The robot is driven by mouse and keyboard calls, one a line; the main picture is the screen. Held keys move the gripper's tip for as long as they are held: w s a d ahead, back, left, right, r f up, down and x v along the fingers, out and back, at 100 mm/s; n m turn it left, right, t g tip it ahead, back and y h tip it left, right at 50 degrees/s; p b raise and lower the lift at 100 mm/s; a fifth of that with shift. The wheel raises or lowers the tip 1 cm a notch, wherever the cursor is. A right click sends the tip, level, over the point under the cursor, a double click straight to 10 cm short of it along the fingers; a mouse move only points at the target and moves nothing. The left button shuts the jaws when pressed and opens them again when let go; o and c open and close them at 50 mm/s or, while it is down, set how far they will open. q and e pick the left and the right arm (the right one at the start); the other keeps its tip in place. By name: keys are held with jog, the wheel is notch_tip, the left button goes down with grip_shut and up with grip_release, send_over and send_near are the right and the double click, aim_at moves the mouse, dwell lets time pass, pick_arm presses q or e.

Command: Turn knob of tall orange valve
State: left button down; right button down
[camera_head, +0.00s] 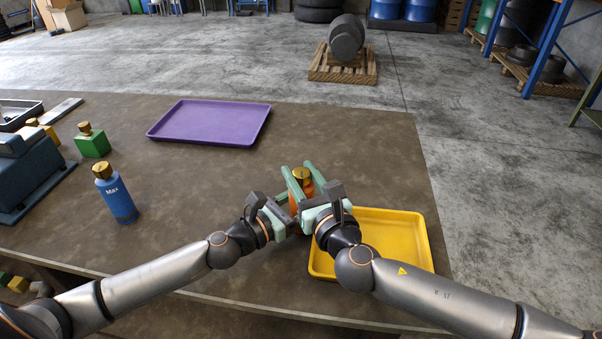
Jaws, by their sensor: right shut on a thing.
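The tall orange valve (294,196) stands upright near the right part of the table, with a brass knob (301,174) on top. My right gripper (308,179) reaches the valve from the front right and is shut on its upper part, with fingers on both sides of the knob. My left gripper (283,208) is low at the valve's left side, close to or touching the orange body. Its fingertips are partly hidden, so its opening cannot be told. Most of the valve's lower body is hidden behind the grippers.
A yellow tray (405,240) lies under and beside my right arm. A purple tray (212,122) lies at the back. A tall blue valve (117,197), a green valve (93,144) and a yellow valve (38,127) stand left, near a blue-grey machine (28,175). The table middle is clear.

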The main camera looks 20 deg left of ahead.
jog(key=shift+c, duration=2.3)
grip_release()
jog(key=v, duration=1.2)
jog(key=v, duration=1.2)
jog(key=shift+w, duration=0.1)
